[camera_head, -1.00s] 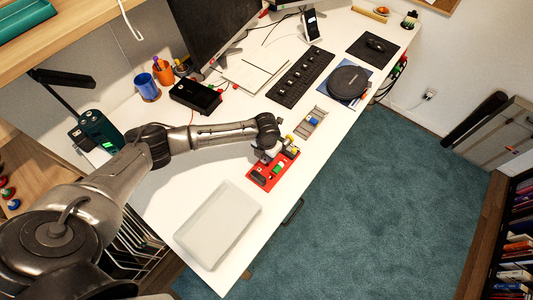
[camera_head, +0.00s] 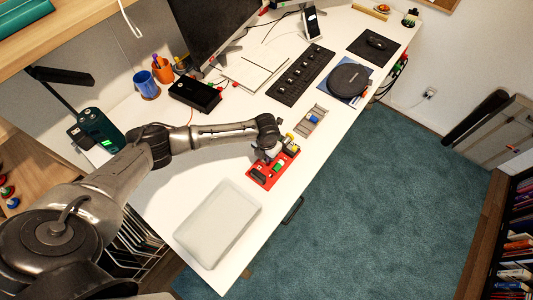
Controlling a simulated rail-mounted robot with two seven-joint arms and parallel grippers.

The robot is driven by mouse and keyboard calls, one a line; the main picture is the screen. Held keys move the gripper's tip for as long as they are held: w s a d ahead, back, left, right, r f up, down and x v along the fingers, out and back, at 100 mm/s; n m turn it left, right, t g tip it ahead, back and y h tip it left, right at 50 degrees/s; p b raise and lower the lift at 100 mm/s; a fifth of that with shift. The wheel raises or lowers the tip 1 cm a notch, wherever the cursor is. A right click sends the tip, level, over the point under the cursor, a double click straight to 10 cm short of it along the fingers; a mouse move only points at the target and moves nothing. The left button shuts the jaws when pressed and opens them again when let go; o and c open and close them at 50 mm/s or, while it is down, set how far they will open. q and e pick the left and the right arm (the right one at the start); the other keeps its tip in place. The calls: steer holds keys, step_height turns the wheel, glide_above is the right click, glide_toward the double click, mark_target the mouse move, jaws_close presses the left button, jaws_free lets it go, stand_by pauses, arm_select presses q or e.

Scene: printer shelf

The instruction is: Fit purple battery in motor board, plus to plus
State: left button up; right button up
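A red board (camera_head: 268,182) lies on the white desk near its front edge. It carries a green piece (camera_head: 276,168), a dark piece (camera_head: 259,173) and a yellow part at its far end. My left gripper (camera_head: 270,158) is low over the left side of this board. Its fingers are small and partly hidden by the wrist, so I cannot tell whether it is open or shut. I cannot make out a purple battery. A grey holder (camera_head: 310,124) with a blue piece (camera_head: 314,119) lies beyond the board. My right gripper is out of view.
An empty pale tray (camera_head: 217,224) lies at the near end of the desk. A black box (camera_head: 195,94), an open notebook (camera_head: 255,67), a keyboard (camera_head: 301,75) and a round black device (camera_head: 348,81) stand farther back. Bare desk lies left of the board.

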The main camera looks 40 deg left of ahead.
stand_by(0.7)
arm_select(q)
steer(key=o, duration=1)
steer(key=shift+p, duration=0.3)
steer(key=shift+r+p, duration=0.3)
steer(key=shift+r, duration=0.05)
steer(key=shift+r+p, duration=3.1)
steer(key=shift+r, duration=0.1)
